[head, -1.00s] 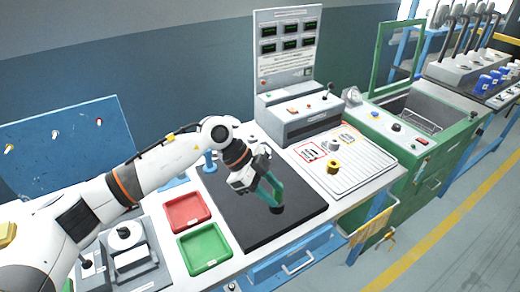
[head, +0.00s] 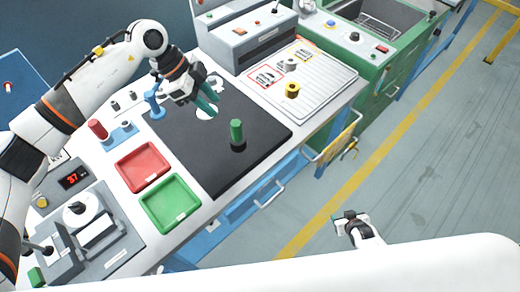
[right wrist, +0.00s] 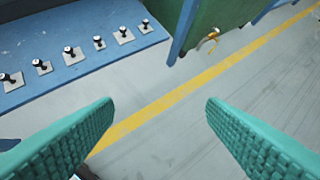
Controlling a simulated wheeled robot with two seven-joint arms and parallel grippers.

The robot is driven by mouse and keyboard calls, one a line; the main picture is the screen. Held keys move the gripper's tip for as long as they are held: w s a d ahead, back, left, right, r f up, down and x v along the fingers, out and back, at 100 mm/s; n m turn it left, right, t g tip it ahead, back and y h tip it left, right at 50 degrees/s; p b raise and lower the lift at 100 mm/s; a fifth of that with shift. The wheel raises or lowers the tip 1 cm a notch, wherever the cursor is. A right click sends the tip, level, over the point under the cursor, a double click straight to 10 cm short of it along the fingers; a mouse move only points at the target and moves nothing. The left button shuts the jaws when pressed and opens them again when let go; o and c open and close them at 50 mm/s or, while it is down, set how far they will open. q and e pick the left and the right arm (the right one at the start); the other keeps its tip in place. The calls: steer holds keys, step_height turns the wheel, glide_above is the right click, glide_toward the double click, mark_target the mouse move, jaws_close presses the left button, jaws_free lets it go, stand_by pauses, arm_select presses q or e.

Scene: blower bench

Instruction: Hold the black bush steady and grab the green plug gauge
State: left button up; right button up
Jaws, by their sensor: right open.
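The green plug gauge (head: 236,128) stands upright on the black mat (head: 215,170) in the head view. A dark ring at its foot looks like the black bush (head: 238,147), hard to make out against the mat. My left gripper (head: 213,104) is beyond and left of the gauge, over the mat's far part. Its teal fingers look apart, and it is clear of the gauge. My right gripper (head: 347,215) is low in the head view, over the floor in front of the bench. In the right wrist view its fingers (right wrist: 160,130) are wide apart with nothing between them.
A red tray (head: 144,166) and a green tray (head: 171,203) lie left of the mat. A blue post (head: 154,106) and a red cylinder (head: 97,129) stand behind them. A ribbed tray (head: 318,80) holds a yellow ring (head: 292,90). The drawer handle (head: 268,195) juts out at the front.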

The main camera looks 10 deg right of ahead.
steer(key=w+d+r+t, duration=0.3)
steer(key=w+r+t, duration=0.1)
steer(key=w+r, duration=0.85)
steer(key=w+d+r+t, duration=0.25)
steer(key=w+r, duration=0.65)
steer(key=r, duration=0.6)
steer(key=n+g+y, duration=0.3)
steer(key=n+y, duration=0.3)
steer(key=y, duration=0.3)
glide_toward(240, 141)
steer(key=shift+w+a+f, duration=0.2)
steer(key=shift+w+f, duration=0.45)
steer(key=shift+a, duration=0.25)
steer(key=x, duration=1.1)
steer(key=shift+w+f, duration=0.15)
steer(key=shift+w, duration=0.2)
steer(key=c, duration=1.2)
